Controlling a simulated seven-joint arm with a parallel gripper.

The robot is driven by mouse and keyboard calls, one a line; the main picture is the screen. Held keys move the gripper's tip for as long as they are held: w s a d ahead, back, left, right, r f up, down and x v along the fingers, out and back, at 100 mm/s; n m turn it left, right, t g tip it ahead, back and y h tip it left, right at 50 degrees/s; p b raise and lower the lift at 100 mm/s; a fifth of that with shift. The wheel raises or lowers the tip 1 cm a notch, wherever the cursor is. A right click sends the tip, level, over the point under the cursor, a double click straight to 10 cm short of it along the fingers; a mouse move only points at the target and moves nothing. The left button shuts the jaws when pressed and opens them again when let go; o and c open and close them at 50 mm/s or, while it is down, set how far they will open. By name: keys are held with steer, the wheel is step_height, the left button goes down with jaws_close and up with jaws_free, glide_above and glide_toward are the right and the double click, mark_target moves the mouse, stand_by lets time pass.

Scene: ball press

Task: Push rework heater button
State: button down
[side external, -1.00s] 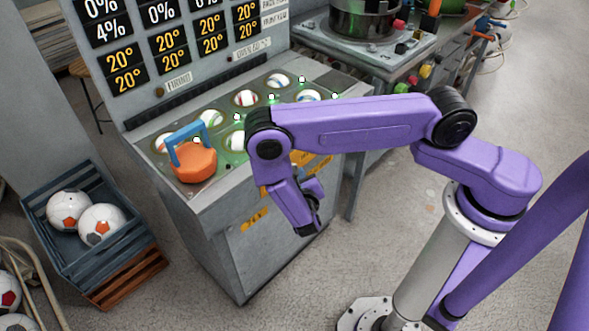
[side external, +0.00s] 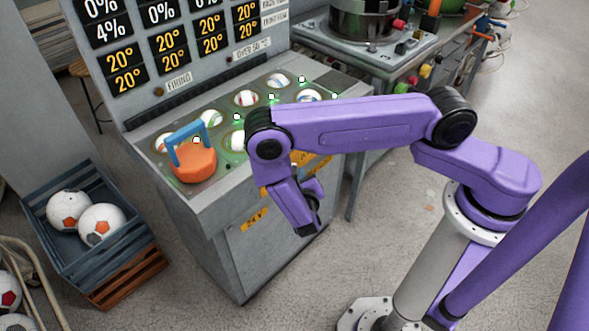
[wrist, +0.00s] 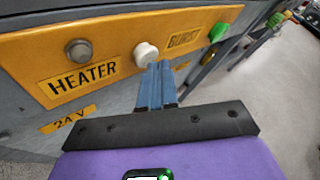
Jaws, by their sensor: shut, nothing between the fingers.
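A yellow-orange panel (wrist: 35,66) on the machine's front carries the black word HEATER. A grey metal button (wrist: 78,50) sits just above that word. A round white button (wrist: 146,55) sticks out to the right of the word. I cannot tell for certain which button the label belongs to. My gripper (wrist: 157,64) is shut and empty, its blue fingertips close below the white button; I cannot tell if they touch it. In the side view my gripper (side external: 306,226) hangs in front of the machine (side external: 225,215), and the buttons are hidden.
An orange piece with a blue handle (side external: 194,164) stands on the machine's top, near several balls in holes. A blue crate (side external: 128,258) with two balls is at lower left. The floor before the machine is clear.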

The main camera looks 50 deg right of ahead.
steer(key=shift+w, duration=0.1)
stand_by(0.3)
steer(key=shift+w, duration=0.4)
steer(key=shift+s, duration=0.45)
steer(key=s, duration=0.6)
stand_by(0.6)
steer(key=shift+r, duration=0.1)
